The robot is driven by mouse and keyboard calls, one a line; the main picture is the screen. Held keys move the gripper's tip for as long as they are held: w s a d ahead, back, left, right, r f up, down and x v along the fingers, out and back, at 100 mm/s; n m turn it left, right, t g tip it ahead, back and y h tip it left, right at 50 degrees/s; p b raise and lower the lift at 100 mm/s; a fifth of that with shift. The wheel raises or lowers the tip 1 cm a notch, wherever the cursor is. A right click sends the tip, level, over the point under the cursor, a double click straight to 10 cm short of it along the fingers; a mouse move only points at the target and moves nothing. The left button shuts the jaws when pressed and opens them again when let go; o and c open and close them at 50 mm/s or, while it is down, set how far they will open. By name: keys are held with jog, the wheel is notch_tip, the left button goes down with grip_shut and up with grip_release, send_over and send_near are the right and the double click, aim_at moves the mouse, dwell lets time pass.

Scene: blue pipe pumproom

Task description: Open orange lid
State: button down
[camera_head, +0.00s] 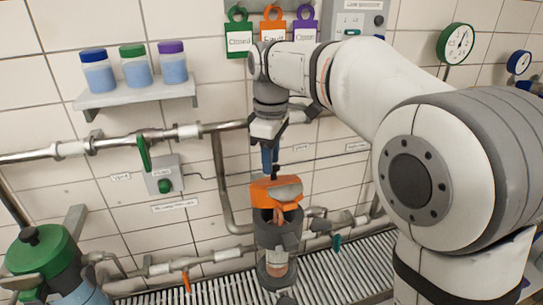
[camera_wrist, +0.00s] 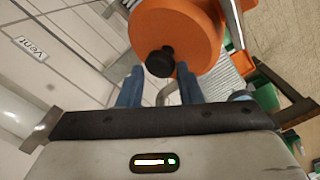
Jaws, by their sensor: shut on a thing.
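My gripper (camera_head: 270,160) points down at the lid from above. In the wrist view its blue fingers (camera_wrist: 160,84) stand on either side of the black knob and are shut on it. The exact contact is hard to see.
A green-lidded vessel (camera_head: 42,250) stands at lower left. Pipes (camera_head: 220,180) run along the tiled wall behind the canister. A shelf (camera_head: 137,93) holds jars at upper left. A ribbed grating (camera_head: 210,287) lies under the canister.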

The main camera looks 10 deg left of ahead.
jog(key=shift+w+f, duration=0.15)
jog(key=shift+f, duration=0.4)
jog(key=c, duration=1.4)
grip_release()
jog(key=shift+w+f, duration=0.1)
jog(key=shift+o, duration=0.8)
jog(key=shift+w+a+f, duration=0.15)
jog(key=shift+w, duration=0.25)
jog(key=shift+o, duration=0.8)
jog(key=shift+w, duration=0.1)
jog(key=shift+s+r, duration=0.3)
jog(key=shift+w, duration=0.1)
jog(key=shift+r, duration=0.1)
